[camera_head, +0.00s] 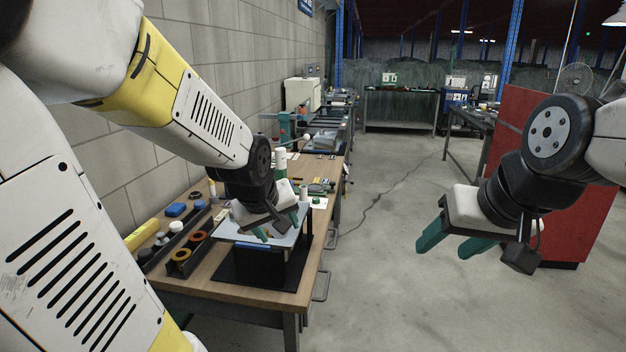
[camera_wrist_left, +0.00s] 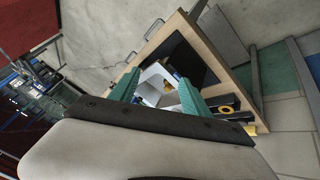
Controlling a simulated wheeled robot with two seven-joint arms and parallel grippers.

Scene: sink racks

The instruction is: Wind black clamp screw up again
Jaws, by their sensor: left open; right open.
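I cannot make out the black clamp screw in either view; it may be hidden or too small. My left gripper (camera_head: 278,227) hangs over a pale flat plate (camera_head: 243,245) at the near end of the wooden bench. Its green fingers are open. In the left wrist view the open left gripper (camera_wrist_left: 160,92) has pale grey surfaces between and beyond its fingers, with no clear grip on anything. My right gripper (camera_head: 445,248) is open and empty over the floor, well to the right of the bench.
The wooden bench (camera_head: 198,284) runs along a block wall. A black mat (camera_head: 230,272) lies under the plate. Orange and black rolls (camera_head: 180,256), a blue block (camera_head: 176,209) and a yellow level (camera_head: 141,234) lie left. A red cabinet (camera_head: 566,222) stands right.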

